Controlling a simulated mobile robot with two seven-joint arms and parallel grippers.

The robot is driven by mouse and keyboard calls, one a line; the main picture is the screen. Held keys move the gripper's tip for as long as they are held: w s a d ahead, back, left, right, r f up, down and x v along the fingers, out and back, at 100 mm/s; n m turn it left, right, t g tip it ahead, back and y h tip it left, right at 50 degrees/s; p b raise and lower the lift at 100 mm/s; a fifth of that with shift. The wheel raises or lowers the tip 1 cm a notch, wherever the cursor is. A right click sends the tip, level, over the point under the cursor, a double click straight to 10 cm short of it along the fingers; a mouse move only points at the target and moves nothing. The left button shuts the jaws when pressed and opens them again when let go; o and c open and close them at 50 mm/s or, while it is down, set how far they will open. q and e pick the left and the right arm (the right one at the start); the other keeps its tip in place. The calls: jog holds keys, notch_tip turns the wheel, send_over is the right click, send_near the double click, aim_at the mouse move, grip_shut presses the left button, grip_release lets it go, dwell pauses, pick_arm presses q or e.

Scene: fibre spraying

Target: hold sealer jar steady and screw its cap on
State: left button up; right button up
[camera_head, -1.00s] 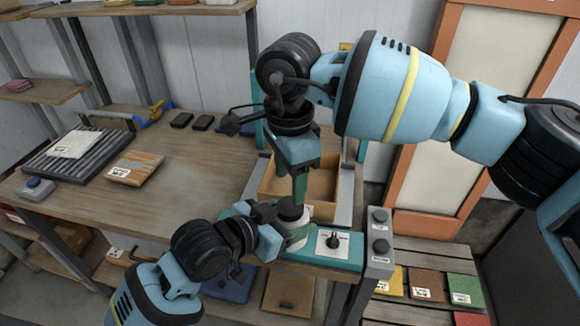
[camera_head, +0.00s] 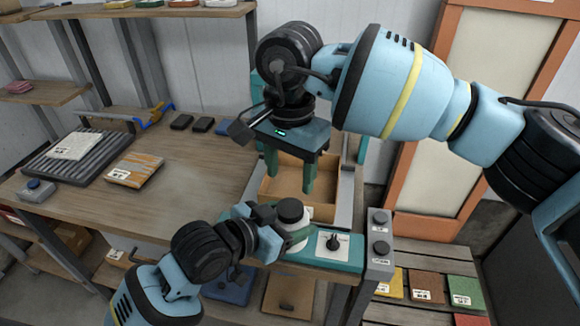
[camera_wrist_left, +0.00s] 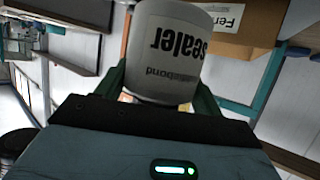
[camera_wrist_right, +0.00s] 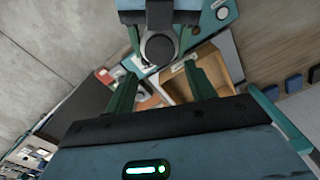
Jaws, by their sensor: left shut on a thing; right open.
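The sealer jar is a white cylinder with dark "sealer" lettering, upside down in the left wrist view (camera_wrist_left: 165,50). My left gripper (camera_head: 284,234) is shut on the jar and holds it above the bench's front edge. The black round cap (camera_head: 290,209) sits on top of the jar; whether it is fully tight cannot be told. My right gripper (camera_head: 289,186) is open and empty, pointing down just above the cap, fingers apart from it. In the right wrist view the cap (camera_wrist_right: 157,48) shows beyond the open fingers, with the left gripper's fingers around the jar.
A cardboard box (camera_head: 282,180) stands right behind the jar. A teal panel with a black knob (camera_head: 334,243) and a grey post with buttons (camera_head: 380,246) are close on the right.

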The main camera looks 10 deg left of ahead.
aim_at(290, 207)
jog(key=shift+f, duration=3.85)
jog(key=shift+c, duration=0.3)
jog(key=c, duration=0.7)
jog(key=m, duration=0.8)
jog(key=o, duration=1.1)
notch_tip(290, 207, up, 12)
jog(key=shift+r, duration=0.1)
